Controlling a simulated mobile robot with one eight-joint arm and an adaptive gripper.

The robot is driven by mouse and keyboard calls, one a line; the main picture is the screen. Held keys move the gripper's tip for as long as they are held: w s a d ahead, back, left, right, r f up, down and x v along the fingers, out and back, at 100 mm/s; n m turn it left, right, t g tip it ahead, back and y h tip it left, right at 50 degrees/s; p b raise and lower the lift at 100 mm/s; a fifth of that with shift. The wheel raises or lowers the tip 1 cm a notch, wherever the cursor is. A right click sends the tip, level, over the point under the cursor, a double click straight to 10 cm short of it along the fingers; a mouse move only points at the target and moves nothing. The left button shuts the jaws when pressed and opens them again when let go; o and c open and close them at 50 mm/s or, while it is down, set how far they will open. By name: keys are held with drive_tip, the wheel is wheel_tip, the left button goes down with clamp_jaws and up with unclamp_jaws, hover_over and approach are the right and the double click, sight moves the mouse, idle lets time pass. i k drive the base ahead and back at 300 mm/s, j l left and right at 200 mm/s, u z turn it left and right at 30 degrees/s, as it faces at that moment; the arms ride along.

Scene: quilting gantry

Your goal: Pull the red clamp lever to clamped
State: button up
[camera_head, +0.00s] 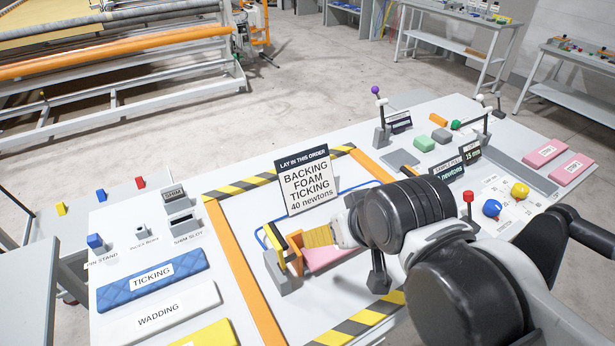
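A red-topped lever (468,199) stands upright on the right of the table, just beyond my arm. Its lower part is partly hidden by my arm, and I cannot tell whether it is the clamp lever. My arm reaches in from the right, and its end, my gripper (318,236), is low over the framed work area at the table's middle. An orange bracket (296,253) and a pink pad (328,256) are close by it. The fingers are too small and overlapped to show whether they are open or shut. The red lever is well to the right of my gripper.
A sign (303,181) stands behind my gripper. A blue knob (491,208) and yellow knob (520,190) sit right of the red lever. Ticking (152,281) and wadding (160,316) pads lie at left.

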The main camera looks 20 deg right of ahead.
sight(468, 195)
drive_tip(key=z, duration=1.5)
drive_tip(key=i+l+u, duration=0.15)
drive_tip(key=i+l, duration=0.5)
drive_tip(key=l, duration=0.15)
